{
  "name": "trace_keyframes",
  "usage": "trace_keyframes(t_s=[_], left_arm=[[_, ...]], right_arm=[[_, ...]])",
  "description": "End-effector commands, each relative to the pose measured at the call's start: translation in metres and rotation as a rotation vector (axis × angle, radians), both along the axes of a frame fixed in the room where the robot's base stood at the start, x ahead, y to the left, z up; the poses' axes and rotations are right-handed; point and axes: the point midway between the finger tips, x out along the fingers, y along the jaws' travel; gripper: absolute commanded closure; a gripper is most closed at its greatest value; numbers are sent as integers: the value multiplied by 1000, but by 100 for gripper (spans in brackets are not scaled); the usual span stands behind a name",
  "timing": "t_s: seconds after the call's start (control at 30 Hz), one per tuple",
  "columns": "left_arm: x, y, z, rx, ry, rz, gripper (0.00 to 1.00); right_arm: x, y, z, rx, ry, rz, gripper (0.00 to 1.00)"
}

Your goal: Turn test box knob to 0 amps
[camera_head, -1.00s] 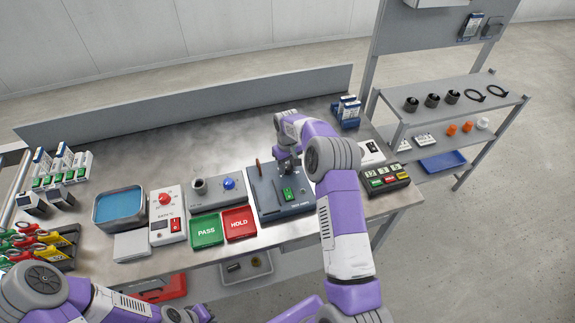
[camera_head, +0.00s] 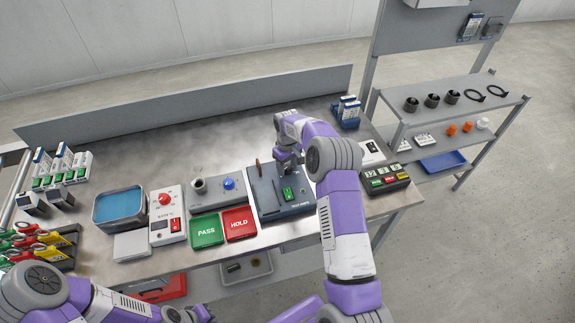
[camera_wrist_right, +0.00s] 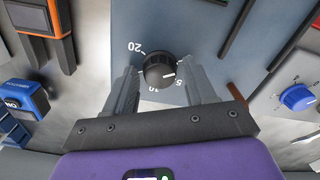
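The test box (camera_head: 268,203) is a dark blue-grey unit on the bench, with a green switch on its top. Its black knob (camera_wrist_right: 158,70) shows in the right wrist view, with printed numbers 20, 10 and 5 around it. The knob's white mark points right, near the 5. A 0 mark does not show. My right gripper (camera_head: 287,163) is over the box; in the wrist view its fingers (camera_wrist_right: 158,78) stand open on either side of the knob, with small gaps. My left gripper (camera_head: 188,314) is at the bottom edge, its fingers unclear.
Left of the box are a grey unit with a blue knob (camera_head: 229,184), green PASS (camera_head: 207,231) and red HOLD (camera_head: 239,223) pads, and a white unit with a red knob (camera_head: 164,200).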

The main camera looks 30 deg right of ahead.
Motion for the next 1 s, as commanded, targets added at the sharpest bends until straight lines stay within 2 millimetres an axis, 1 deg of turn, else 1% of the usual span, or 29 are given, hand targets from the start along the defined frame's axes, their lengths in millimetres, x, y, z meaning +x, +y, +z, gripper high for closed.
trace_keyframes(t_s=[0.27,0.37,0.47,0.6,0.73,0.87,1.0], left_arm=[[0,0,0,0,0,0,100],[0,0,1,0,0,0,100],[0,0,2,0,0,0,100],[0,0,5,0,0,0,100],[0,0,7,0,0,0,100],[0,0,8,0,0,0,100],[0,0,8,0,0,0,100]], right_arm=[[0,0,0,0,0,-2,37],[0,0,4,0,-1,-2,37],[1,0,17,-1,-4,-2,37],[1,0,42,-1,-4,-1,37],[0,0,61,-2,-2,-1,37],[0,0,73,-1,-1,-1,37],[0,0,76,0,0,-1,37]])
